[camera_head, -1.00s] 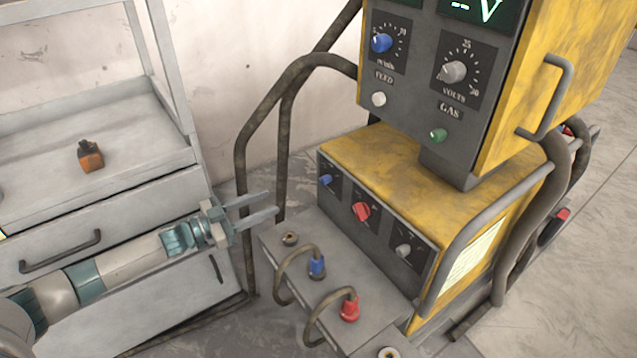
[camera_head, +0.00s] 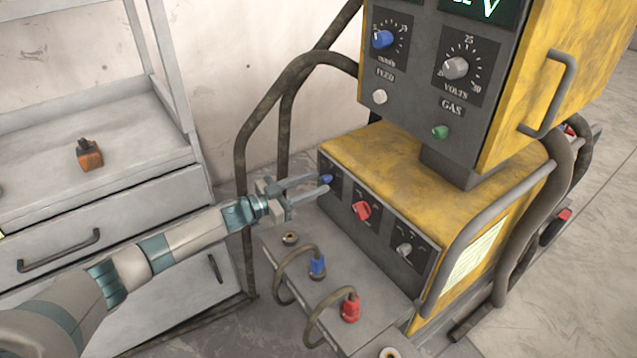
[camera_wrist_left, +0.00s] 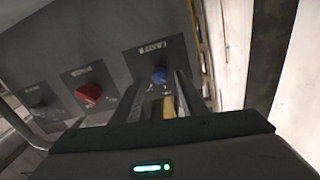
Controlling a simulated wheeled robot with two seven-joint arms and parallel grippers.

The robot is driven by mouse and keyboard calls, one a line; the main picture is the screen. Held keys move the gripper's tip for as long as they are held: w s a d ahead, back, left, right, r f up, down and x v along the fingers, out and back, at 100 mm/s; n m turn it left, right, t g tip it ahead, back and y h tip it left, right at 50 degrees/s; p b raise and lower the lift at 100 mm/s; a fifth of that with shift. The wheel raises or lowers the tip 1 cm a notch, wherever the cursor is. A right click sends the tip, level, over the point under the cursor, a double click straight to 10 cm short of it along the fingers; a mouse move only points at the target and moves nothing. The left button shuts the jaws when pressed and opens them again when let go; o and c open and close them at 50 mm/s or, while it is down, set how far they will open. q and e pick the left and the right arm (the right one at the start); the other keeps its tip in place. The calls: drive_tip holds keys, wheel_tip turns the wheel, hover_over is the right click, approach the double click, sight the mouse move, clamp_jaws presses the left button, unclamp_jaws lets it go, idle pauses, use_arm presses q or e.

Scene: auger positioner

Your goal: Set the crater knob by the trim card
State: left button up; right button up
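The lower panel of the yellow machine has a blue knob (camera_head: 326,180), a red knob (camera_head: 361,211) and a grey knob (camera_head: 404,250). Their labels are too small to read, so I cannot tell which is the crater knob. My left gripper (camera_head: 321,183) is open, with its fingertips at the blue knob. In the left wrist view the blue knob (camera_wrist_left: 159,75) shows just beyond and between the parted fingers (camera_wrist_left: 160,98); contact cannot be told. A pale printed card (camera_head: 474,247) is on the machine's right side; its text is unreadable. My right gripper is not in view.
Blue (camera_head: 317,265) and red (camera_head: 350,308) cable plugs rise from the ledge below the panel. The upper box has a feed knob (camera_head: 383,39) and a volts knob (camera_head: 455,68). A bent dark rail (camera_head: 241,165) stands behind my left gripper. A grey cabinet (camera_head: 120,208) is at left.

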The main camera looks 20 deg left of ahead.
use_arm(q)
drive_tip(key=shift+x, duration=1)
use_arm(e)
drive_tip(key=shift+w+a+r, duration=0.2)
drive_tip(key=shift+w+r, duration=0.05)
use_arm(q)
drive_tip(key=shift+c, duration=0.5)
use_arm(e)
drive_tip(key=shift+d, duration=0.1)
use_arm(q)
clamp_jaws()
